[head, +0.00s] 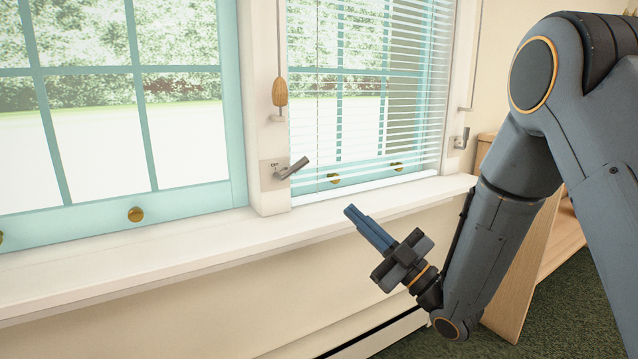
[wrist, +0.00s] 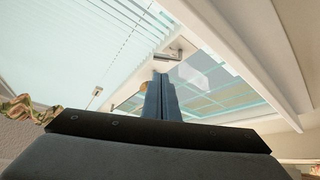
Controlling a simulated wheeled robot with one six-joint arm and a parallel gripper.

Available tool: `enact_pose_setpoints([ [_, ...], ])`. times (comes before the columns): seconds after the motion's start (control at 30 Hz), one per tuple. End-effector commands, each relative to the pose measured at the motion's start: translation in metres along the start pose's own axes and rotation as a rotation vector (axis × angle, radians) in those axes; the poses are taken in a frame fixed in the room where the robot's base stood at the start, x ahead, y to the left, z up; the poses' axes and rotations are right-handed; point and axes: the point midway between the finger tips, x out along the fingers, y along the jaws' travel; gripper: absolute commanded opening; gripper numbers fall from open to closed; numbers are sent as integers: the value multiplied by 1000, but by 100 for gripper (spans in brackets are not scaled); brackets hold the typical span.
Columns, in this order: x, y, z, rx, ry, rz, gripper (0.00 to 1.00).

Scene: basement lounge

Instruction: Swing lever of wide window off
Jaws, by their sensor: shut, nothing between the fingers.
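The wide window (head: 100,110) has teal frames and brass knobs and fills the left of the head view. A grey metal lever (head: 292,168) on a small plate with tiny lettering is fixed to the white post between this window and the blind-covered one. The lever tilts up to the right. My gripper (head: 352,213) is shut and empty, in front of the sill, below and to the right of the lever, apart from it. In the wrist view the blue fingers (wrist: 160,98) point toward the post, with a grey lever (wrist: 168,54) just beyond their tips.
A white sill (head: 150,240) runs under the windows. A second lever (head: 461,138) is on the right post. A wooden cord pull (head: 280,92) hangs above the first lever. A wooden cabinet (head: 520,250) stands at the right, behind my arm.

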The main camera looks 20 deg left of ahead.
Motion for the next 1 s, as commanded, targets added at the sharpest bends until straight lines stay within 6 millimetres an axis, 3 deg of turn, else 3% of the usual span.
enact_pose_setpoints([
  [0.17, 14, -1, 0, -1, 3, -2, 0],
  [0.7, 113, -1, 1, -1, 3, -1, 0],
  [1.0, 138, 0, 0, -1, 0, 0, 0],
])
